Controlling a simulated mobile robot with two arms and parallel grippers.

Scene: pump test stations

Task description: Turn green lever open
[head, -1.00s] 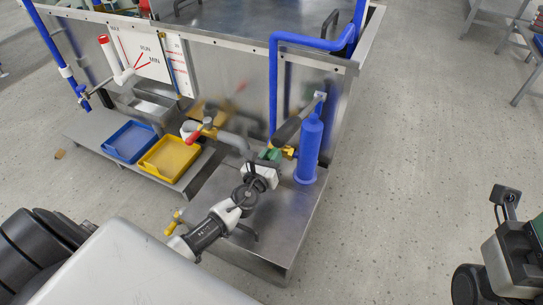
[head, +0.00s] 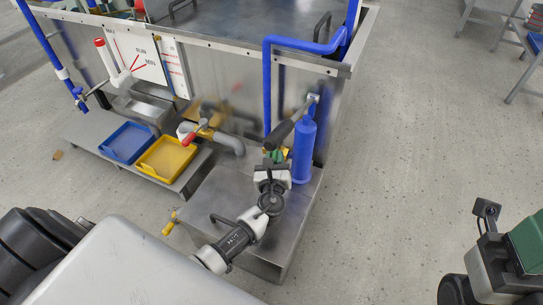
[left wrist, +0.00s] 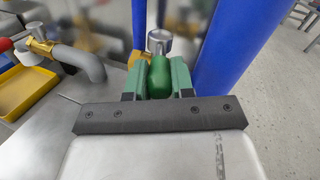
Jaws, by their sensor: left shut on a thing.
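The green lever (left wrist: 160,77) stands between the two green fingers of my left gripper (left wrist: 157,80) in the left wrist view. The fingers are shut on it. A round metal fitting and brass parts show just beyond it. In the head view my left gripper (head: 275,158) reaches down beside the blue cylinder (head: 303,150), and the lever is mostly hidden by the gripper. Part of my right arm's end shows at the right edge, cut off by the frame, and its finger opening cannot be made out.
A red-handled brass valve (head: 193,136) on a grey pipe lies left of the gripper. A blue tray (head: 127,142) and a yellow tray (head: 166,155) sit on the low shelf. A grey-black handle (head: 288,130) leans over beside the blue cylinder.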

